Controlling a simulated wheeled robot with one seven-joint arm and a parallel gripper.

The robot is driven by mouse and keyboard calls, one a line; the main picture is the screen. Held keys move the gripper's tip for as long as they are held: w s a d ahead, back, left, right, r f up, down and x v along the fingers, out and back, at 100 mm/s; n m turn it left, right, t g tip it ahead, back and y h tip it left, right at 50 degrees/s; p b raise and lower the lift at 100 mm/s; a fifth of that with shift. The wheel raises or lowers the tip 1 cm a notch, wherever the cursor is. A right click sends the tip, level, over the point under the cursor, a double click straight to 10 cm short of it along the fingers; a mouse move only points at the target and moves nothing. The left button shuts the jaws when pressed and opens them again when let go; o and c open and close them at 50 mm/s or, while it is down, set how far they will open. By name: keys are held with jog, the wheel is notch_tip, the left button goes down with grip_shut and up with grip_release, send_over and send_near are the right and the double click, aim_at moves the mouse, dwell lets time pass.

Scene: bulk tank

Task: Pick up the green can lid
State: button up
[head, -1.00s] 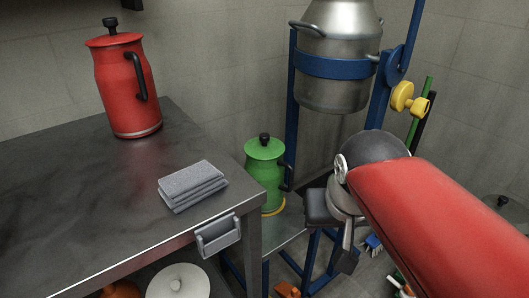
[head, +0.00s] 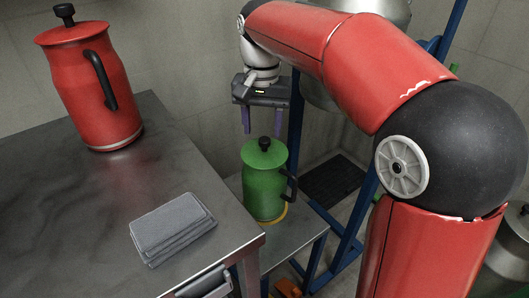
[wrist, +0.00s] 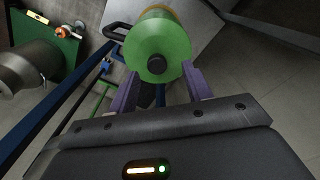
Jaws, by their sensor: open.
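The green can lid (head: 264,152) sits on top of the green can (head: 264,192), with a black knob (head: 264,143) at its middle. The can stands upright on a low metal stand beside the table. My gripper (head: 262,128) points down above the lid, its two purple fingers apart and empty. In the wrist view the lid (wrist: 157,42) and its black knob (wrist: 156,64) lie just beyond and between the fingertips (wrist: 160,82). I cannot tell the exact gap between fingertips and knob.
A metal table (head: 85,215) at the left holds a red can (head: 92,90) and a folded grey cloth (head: 172,228). A blue frame (head: 295,110) stands behind the green can at the right. The can's black handle (head: 290,183) sticks out to the right.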

aim_at(265, 139)
jog(key=f, duration=0.4)
jog(key=shift+d+f, duration=0.25)
jog(key=c, duration=1.1)
jog(key=shift+o, duration=0.2)
jog(key=shift+r, duration=0.15)
